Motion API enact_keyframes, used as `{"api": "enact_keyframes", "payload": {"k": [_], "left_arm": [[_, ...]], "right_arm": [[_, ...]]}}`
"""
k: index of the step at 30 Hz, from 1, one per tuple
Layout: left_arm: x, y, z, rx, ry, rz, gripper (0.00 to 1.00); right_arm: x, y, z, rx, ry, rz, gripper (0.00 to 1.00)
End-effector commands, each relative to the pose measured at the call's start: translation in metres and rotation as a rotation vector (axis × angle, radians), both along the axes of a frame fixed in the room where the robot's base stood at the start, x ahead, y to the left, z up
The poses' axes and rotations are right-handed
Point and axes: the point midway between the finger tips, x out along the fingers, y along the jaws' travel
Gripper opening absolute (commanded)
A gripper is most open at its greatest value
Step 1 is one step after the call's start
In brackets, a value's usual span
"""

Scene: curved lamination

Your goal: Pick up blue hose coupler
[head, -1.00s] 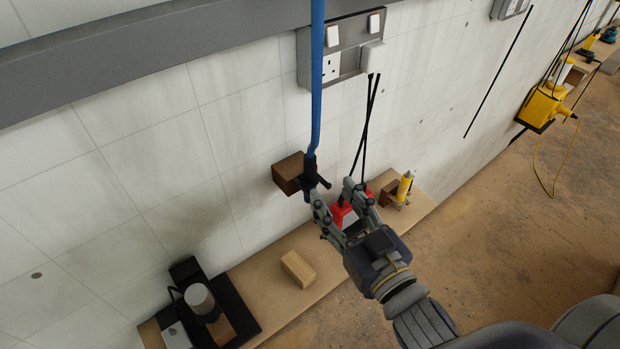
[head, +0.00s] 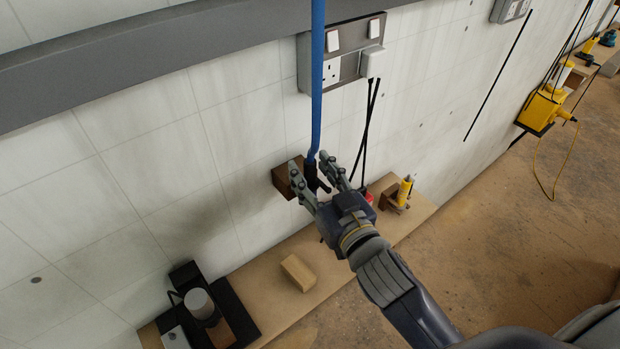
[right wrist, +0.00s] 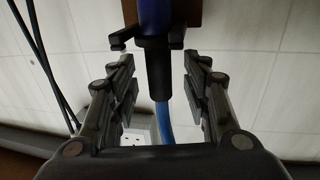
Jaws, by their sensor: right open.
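The blue hose (head: 317,80) hangs down the wall and ends in the dark hose coupler (head: 311,175). The coupler sits at a wooden block (head: 283,178) on the wall. In the right wrist view the coupler's black sleeve (right wrist: 154,72) is upright between my fingers, with a blue part (right wrist: 154,16) above it and a black forked holder (right wrist: 123,36) around it. My right gripper (head: 309,162) is open, with one finger on each side of the coupler. A gap shows on both sides in the wrist view. My left gripper is not in view.
A socket panel (head: 345,52) with black cables is on the wall above. Below, a wooden shelf (head: 262,275) carries a wood block (head: 298,272), a yellow tube (head: 404,190), a partly hidden red object (head: 368,197) and a black stand (head: 235,312).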

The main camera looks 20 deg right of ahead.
Motion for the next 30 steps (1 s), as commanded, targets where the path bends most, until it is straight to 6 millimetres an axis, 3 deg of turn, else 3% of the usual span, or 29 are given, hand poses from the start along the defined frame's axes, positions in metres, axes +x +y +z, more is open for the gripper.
{"api": "enact_keyframes", "payload": {"k": [4,12,18,30], "left_arm": [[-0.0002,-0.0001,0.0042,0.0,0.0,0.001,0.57],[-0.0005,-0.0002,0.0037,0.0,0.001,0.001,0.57],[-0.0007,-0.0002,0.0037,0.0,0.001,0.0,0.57],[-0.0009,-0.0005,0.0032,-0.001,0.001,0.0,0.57]], "right_arm": [[0.0115,0.0018,0.0004,-0.001,0.0,0.0,0.44],[0.0128,0.0021,-0.0009,0.0,0.001,0.0,0.42],[0.0126,0.002,-0.0008,0.0,0.001,0.0,0.0],[0.0126,0.002,0.0018,0.0,-0.002,0.001,0.0]]}}
